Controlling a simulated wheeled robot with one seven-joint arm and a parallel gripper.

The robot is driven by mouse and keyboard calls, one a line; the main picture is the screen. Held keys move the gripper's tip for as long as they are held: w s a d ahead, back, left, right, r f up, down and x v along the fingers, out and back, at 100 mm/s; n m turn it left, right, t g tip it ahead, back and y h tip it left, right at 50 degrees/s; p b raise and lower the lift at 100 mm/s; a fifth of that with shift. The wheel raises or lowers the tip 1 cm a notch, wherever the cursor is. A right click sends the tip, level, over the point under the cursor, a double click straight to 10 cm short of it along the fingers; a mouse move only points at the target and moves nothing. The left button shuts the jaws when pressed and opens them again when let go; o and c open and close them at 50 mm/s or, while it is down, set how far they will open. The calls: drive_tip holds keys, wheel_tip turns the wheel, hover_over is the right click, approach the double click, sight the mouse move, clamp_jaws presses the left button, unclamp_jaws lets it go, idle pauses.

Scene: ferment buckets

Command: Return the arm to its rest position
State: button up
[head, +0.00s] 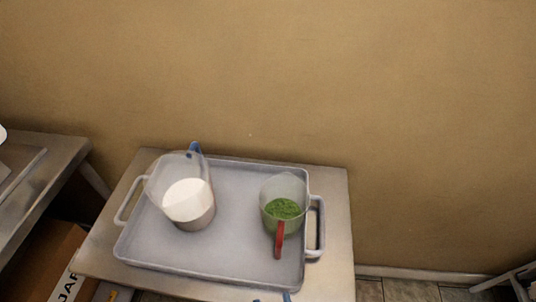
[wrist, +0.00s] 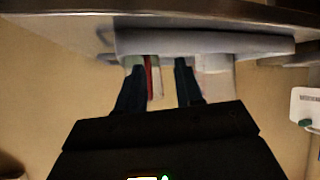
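My gripper (wrist: 158,66) shows in the wrist view, its two dark fingers apart with nothing held between them. That view looks upside down, with the tray (wrist: 205,43) above the jugs in the picture. The red handle (wrist: 148,76) of one jug shows behind the gap between the fingers; I cannot tell the distance. My gripper is not clearly visible in the head view; small blue bits at the bottom edge are too cut off to identify.
In the head view, a grey tray (head: 240,185) on a small table (head: 335,215) holds a clear jug of white contents (head: 188,202) with a blue handle and a jug of green contents (head: 284,209) with a red handle. Another table (head: 55,150) and a cardboard box (head: 45,260) are left. A wall stands behind.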

drive_tip(key=s+d+m+t, duration=0.1)
drive_tip(key=s+d, duration=0.3)
drive_tip(key=d, duration=0.3)
drive_tip(key=s+d, duration=0.3)
drive_tip(key=d, duration=0.5)
drive_tip(key=s+d+r+m+t+h, duration=0.2)
drive_tip(key=s+d+r, duration=0.3)
drive_tip(key=r, duration=0.1)
drive_tip(key=shift+s+d+r, duration=0.2)
drive_tip(key=shift+d+r, duration=0.15)
drive_tip(key=shift+d, duration=0.05)
